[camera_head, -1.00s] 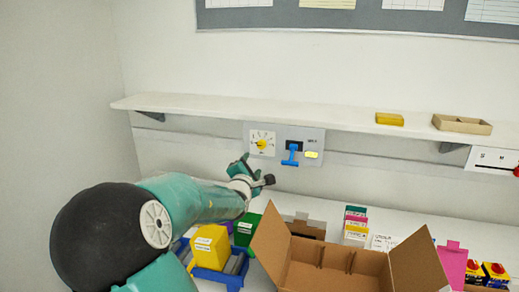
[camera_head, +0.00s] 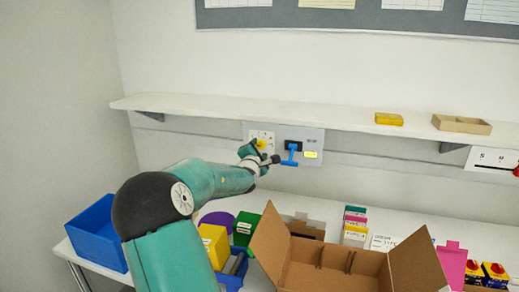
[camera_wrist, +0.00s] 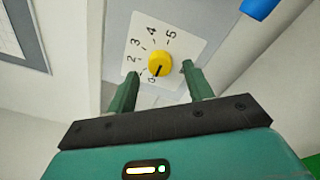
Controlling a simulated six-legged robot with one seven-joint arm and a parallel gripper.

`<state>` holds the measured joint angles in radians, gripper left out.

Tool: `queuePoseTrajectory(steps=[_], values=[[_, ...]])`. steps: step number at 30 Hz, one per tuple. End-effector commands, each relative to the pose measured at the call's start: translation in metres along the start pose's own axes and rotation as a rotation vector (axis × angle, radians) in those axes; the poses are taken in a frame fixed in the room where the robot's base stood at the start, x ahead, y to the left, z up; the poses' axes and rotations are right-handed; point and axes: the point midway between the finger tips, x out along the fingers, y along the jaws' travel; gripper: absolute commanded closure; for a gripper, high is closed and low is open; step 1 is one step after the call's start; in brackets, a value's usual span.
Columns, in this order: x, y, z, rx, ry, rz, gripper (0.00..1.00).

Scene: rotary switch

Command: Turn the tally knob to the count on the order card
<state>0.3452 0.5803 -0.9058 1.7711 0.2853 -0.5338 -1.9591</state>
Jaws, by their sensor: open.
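The yellow tally knob (camera_wrist: 159,63) is on a white dial plate (camera_wrist: 172,35) on the wall panel. The dial shows 0, 2, 3, 4 and 5; where 1 would be is covered by a finger. The knob's black mark points down and slightly left, toward 0. My gripper (camera_wrist: 161,76) is open, its green fingers apart on either side of the knob's lower part. In the head view my gripper (camera_head: 256,149) partly covers the dial and knob (camera_head: 261,143). A white card (camera_head: 382,242) stands on the table; its writing is too small to read.
A blue lever (camera_head: 290,155) and a yellow label (camera_head: 310,155) are right of the dial. A shelf (camera_head: 230,113) runs above. Below are an open cardboard box (camera_head: 335,283), a blue bin (camera_head: 95,235) and several small boxes.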

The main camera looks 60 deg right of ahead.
Motion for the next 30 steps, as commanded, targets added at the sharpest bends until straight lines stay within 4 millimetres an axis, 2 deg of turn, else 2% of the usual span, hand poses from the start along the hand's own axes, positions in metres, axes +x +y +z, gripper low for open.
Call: queuePoseTrajectory(steps=[3,6,15,22,30], values=[[0.014,0.000,0.000,-0.001,-0.001,0.000,0.49],[0.019,0.000,0.001,0.001,-0.001,0.000,0.49],[0.021,0.000,0.000,0.001,0.000,0.000,0.49],[0.021,0.000,0.000,0.001,0.000,0.000,0.93],[0.021,0.000,0.000,0.018,-0.001,0.002,0.93]])
